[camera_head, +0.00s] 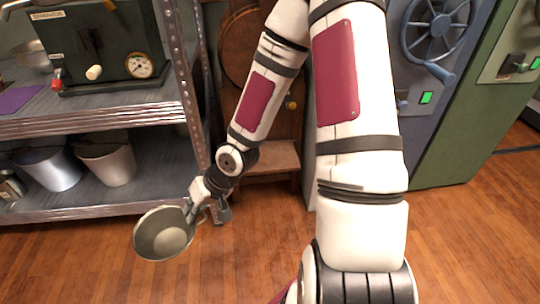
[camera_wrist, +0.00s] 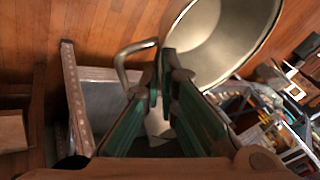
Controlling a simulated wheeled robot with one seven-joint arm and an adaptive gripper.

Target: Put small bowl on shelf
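A small grey-green metal bowl (camera_head: 165,232) with a looped handle hangs tilted over the wooden floor, in front of the lower right end of the metal shelf (camera_head: 100,122). My gripper (camera_head: 190,206) is closed at the bowl's handle side. In the wrist view the fingertips (camera_wrist: 167,62) meet where the handle (camera_wrist: 124,66) joins the bowl (camera_wrist: 225,35), whose inside looks empty. The exact contact is partly hidden by the fingers. The shelf has an upper and a lower level and also shows in the wrist view (camera_wrist: 105,100).
The upper level holds a dark green machine (camera_head: 108,45), another bowl (camera_head: 32,56) and a purple item (camera_head: 18,98). Metal buckets (camera_head: 108,160) stand on the lower level, with bare room to their right. A perforated post (camera_head: 185,95) edges the shelf; a wooden chair-like piece (camera_head: 270,158) stands right of it.

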